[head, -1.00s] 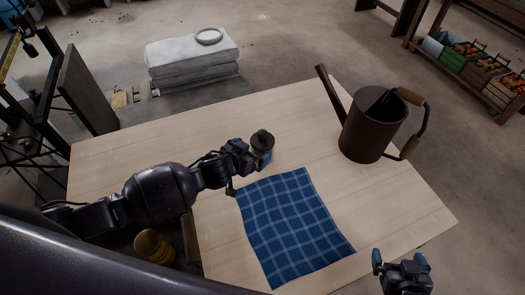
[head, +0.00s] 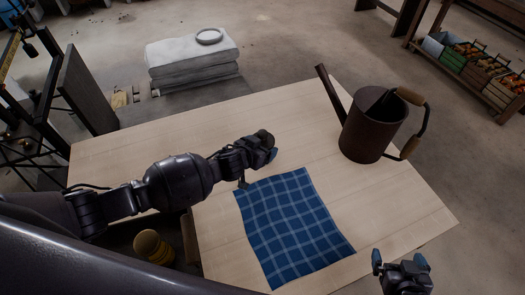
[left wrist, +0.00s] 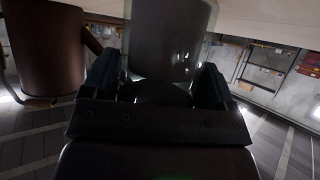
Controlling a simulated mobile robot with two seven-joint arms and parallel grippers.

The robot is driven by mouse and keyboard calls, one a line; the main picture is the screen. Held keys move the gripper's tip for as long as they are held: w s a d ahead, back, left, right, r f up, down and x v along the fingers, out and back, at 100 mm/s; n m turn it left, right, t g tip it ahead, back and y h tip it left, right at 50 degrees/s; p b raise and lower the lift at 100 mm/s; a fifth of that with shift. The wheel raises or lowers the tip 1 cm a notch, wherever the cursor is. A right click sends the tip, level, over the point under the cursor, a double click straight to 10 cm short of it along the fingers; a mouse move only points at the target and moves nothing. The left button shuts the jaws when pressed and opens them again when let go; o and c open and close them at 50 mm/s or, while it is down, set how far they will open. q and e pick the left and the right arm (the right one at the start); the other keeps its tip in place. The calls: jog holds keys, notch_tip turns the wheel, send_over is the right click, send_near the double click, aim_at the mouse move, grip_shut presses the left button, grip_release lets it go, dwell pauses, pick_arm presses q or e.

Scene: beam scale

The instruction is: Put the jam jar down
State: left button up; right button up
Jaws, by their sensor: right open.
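In the left wrist view the jam jar (left wrist: 168,40), a pale, see-through glass body with a dark part near the gripper, sits between the fingers of my left gripper (left wrist: 160,82). The fingers lie close against both its sides. In the head view my left gripper (head: 268,147) is over the table just beyond the blue checked cloth's upper left corner, and it hides most or all of the jar. I cannot tell whether the jar's base touches the table. My right gripper (head: 399,261) is open and empty by the table's near right edge.
A blue checked cloth (head: 292,225) lies flat on the wooden table (head: 230,125). A brown watering can (head: 365,135) stands to the right, its spout pointing up left. Bare table lies behind my left gripper and between it and the can.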

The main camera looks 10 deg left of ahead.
pick_arm(q)
jog(key=c, duration=0.9)
jog(key=shift+o, duration=0.2)
jog(key=shift+r, duration=0.1)
